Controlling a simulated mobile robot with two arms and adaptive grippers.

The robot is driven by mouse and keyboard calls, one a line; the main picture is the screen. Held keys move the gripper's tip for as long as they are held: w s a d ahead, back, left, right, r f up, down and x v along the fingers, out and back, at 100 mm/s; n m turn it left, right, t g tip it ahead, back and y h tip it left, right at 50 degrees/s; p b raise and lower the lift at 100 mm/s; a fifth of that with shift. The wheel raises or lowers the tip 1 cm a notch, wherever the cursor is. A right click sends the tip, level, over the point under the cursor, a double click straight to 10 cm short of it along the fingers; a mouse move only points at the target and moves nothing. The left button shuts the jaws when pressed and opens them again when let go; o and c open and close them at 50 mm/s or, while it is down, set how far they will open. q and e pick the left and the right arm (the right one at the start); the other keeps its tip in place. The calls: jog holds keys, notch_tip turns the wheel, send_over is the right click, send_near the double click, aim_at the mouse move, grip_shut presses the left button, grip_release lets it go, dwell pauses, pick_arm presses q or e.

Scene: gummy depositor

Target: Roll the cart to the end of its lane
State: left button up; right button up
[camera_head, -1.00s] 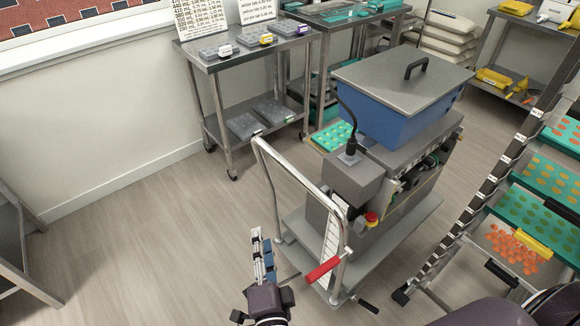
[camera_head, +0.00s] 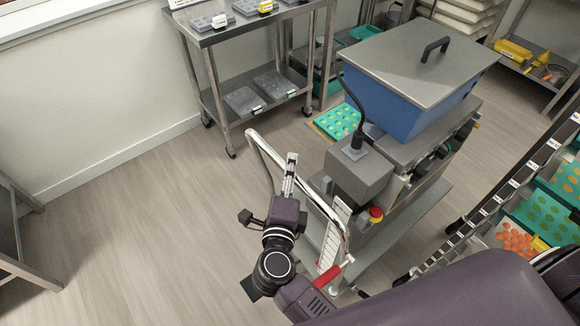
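The cart (camera_head: 393,240) is a low grey platform with a silver tube push handle (camera_head: 262,150) at its near left end and a red grip (camera_head: 330,274) low on the handle. It carries a grey machine with a blue hopper (camera_head: 392,105) under a grey lid. My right gripper (camera_head: 291,163) is upright at the push handle, its fingers overlapping the handle's top bar in the picture. I cannot tell whether they touch it. The fingers are seen edge-on, so their opening is unclear. My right arm hides the cart's near lower corner. My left gripper is out of view.
A steel table (camera_head: 222,110) with trays stands against the wall. A rack of coloured gummy trays (camera_head: 540,215) stands right of the cart. A teal mould (camera_head: 340,121) shows behind the machine. The floor left of the cart is clear up to a steel stand (camera_head: 12,255).

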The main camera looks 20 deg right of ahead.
jog(key=shift+r, duration=0.1)
jog(key=shift+c, duration=0.2)
jog(key=shift+w, duration=0.1)
grip_shut()
